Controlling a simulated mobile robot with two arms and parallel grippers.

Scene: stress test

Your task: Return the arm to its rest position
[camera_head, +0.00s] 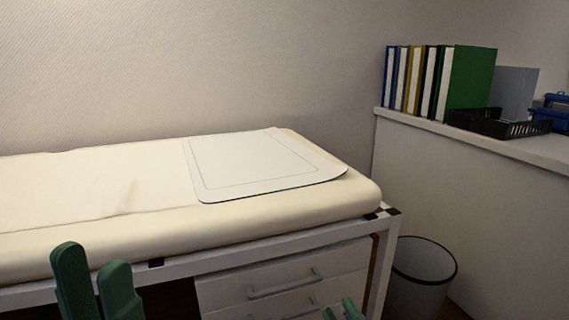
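My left gripper (93,265) shows at the bottom left as two green fingers with a gap between them. It is open, with nothing visible between the fingers, and stands in front of the near edge of the padded couch (120,236). My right gripper (339,309) shows only as two green fingertips at the bottom edge, in front of the drawers. A small gap shows between these tips and nothing is seen in it. The rest of both arms is out of view.
A white mat (250,165) lies on the couch. White drawers (280,281) sit under its metal frame. A bin (421,277) stands right of the couch. A ledge (500,146) at right holds several binders (466,82) and a black basket (490,124).

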